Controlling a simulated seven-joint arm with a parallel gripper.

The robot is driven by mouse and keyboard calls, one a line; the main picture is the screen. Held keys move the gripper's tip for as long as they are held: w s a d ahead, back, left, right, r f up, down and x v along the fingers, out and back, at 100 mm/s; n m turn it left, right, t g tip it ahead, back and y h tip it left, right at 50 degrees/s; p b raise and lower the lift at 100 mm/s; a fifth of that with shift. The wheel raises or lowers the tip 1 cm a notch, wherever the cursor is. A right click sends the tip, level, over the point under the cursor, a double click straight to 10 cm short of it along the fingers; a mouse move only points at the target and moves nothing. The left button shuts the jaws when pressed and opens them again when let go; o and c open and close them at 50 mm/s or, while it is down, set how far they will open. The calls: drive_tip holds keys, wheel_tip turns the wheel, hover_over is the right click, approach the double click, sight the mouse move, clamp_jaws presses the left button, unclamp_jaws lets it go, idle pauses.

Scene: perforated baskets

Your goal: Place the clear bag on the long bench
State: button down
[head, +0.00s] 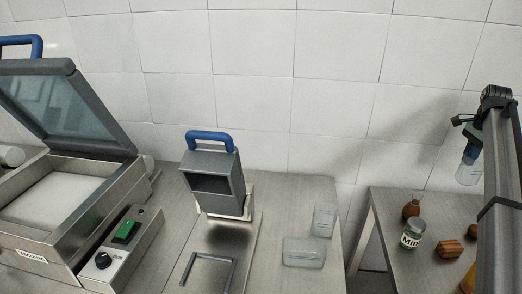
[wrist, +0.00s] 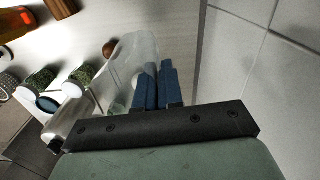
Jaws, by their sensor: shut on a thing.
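My gripper (head: 471,148) is at the far right of the head view, raised above the smaller right-hand table. Its blue fingers (wrist: 162,85) are shut on the clear bag (wrist: 137,52), which hangs from them. The bag also shows in the head view (head: 468,171), apart from the tabletop below. The long steel bench (head: 270,205) fills the left and middle of the head view, well to the left of my gripper. I take it as the long bench, since it is the larger surface.
Two clear, box-like items (head: 304,253) lie at the bench's right end. A sealing machine with a blue handle (head: 209,141) and an open-lidded machine (head: 110,195) stand further left. The right-hand table (head: 385,215) holds a jar (head: 412,235), a brown bottle (head: 411,208) and other items. A gap separates the tables.

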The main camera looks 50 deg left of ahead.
wheel_tip(320, 180, up, 4)
drive_tip(key=shift+f, duration=0.25)
drive_tip(key=s+a+n, duration=0.2)
drive_tip(key=s+a, duration=0.7)
drive_tip(key=s, duration=0.4)
drive_tip(key=s+a+n, duration=0.2)
drive_tip(key=s+a, duration=0.6)
drive_tip(key=s, duration=0.4)
drive_tip(key=s+a+n, duration=0.1)
drive_tip(key=s+a, duration=0.8)
drive_tip(key=s, duration=0.4)
drive_tip(key=s+a+n, duration=0.3)
drive_tip(key=s+a, duration=0.1)
drive_tip(key=s, duration=1.3)
drive_tip(key=shift+w+a+f, duration=0.1)
drive_tip(key=shift+w+f, duration=0.15)
drive_tip(key=shift+f, duration=1.1)
drive_tip(key=shift+w+a+f, duration=0.1)
drive_tip(key=shift+w+f, duration=0.1)
drive_tip(key=shift+f, duration=1.15)
drive_tip(key=shift+f, duration=0.15)
drive_tip(key=shift+f, duration=4.85)
drive_tip(key=shift+f, duration=0.1)
